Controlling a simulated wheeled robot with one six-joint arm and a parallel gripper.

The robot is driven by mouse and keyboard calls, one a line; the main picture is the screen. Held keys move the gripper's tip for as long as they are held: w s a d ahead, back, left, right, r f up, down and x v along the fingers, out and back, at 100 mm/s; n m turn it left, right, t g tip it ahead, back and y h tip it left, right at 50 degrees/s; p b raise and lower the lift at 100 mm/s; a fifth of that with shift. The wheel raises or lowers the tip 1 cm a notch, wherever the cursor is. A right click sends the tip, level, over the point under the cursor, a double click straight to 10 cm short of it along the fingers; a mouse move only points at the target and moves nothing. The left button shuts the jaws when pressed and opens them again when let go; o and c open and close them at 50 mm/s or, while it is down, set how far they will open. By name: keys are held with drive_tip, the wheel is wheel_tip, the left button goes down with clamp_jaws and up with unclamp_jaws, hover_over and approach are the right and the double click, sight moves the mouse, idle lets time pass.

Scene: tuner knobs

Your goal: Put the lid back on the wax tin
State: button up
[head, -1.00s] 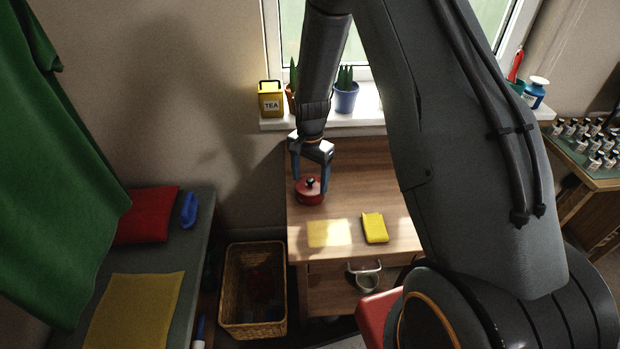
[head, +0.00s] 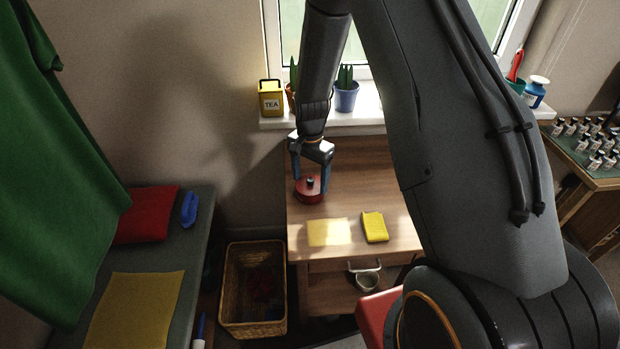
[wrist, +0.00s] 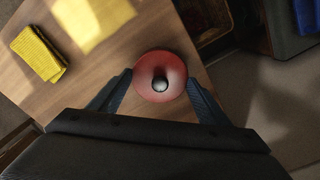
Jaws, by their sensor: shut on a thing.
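A round red lid with a dark knob (head: 306,193) is at the back left of the wooden desk. My gripper (head: 311,184) reaches down from above with one finger on each side of it, and is shut on it. In the wrist view the red lid (wrist: 160,66) lies between the two fingertips, its dark knob facing the camera. I cannot make out the wax tin apart from the lid; whether it is directly beneath is hidden from this angle.
A yellow cloth or pouch (head: 374,227) and a pale yellow patch (head: 329,232) lie on the desk (head: 350,185) in front of the lid. A window sill (head: 381,117) with pots and a tea tin (head: 271,98) runs behind. A wicker basket (head: 232,329) stands at left.

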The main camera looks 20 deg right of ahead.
idle(0.4)
drive_tip(key=o, duration=1.3)
drive_tip(key=shift+r+p, duration=2.2)
drive_tip(key=shift+r, duration=1.35)
clamp_jaws()
